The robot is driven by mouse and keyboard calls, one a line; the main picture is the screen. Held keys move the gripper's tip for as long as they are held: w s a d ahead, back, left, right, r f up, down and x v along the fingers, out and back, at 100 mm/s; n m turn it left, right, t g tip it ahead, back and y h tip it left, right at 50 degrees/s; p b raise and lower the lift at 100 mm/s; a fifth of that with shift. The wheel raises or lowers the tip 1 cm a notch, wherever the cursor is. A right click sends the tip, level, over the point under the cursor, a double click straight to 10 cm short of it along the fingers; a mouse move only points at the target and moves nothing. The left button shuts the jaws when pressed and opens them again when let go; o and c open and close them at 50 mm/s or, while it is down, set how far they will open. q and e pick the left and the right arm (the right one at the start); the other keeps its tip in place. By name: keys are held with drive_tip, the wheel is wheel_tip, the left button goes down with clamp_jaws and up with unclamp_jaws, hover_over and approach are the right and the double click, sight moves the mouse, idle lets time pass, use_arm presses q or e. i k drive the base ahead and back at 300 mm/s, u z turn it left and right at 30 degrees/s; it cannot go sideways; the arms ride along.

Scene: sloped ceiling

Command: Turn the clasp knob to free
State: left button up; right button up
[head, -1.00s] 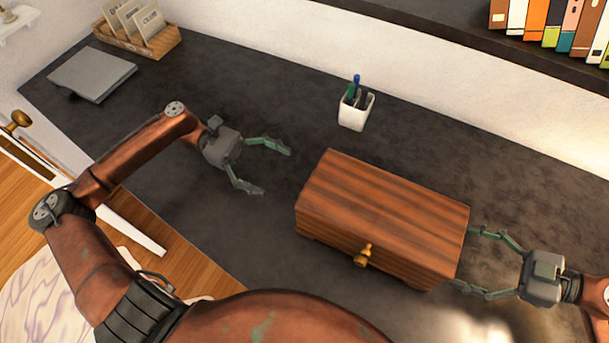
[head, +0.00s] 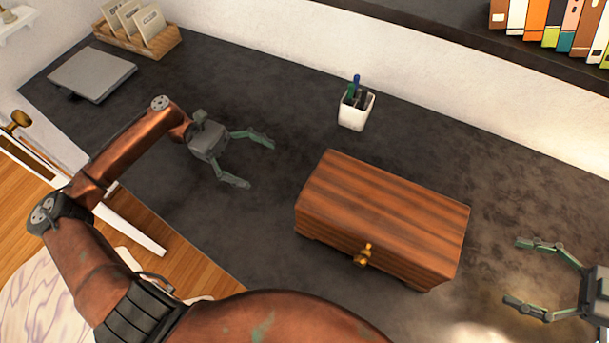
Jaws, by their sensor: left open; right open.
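A striped brown wooden box (head: 385,212) with its lid down sits on the dark desk in the head view. A brass clasp knob (head: 364,256) is on its front face, near the middle. My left gripper (head: 262,163) is open and empty, to the left of the box and apart from it. My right gripper (head: 512,270) is open and empty, to the right of the box, with a gap between its fingertips and the box. Neither gripper touches the knob.
A white pen cup (head: 355,111) stands behind the box. A grey laptop-like slab (head: 92,74) and a wooden card holder (head: 139,38) are at the far left of the desk (head: 250,85). A shelf with several books (head: 555,25) is at the upper right.

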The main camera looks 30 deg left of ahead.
sight(360, 261)
drive_tip(key=k, duration=2)
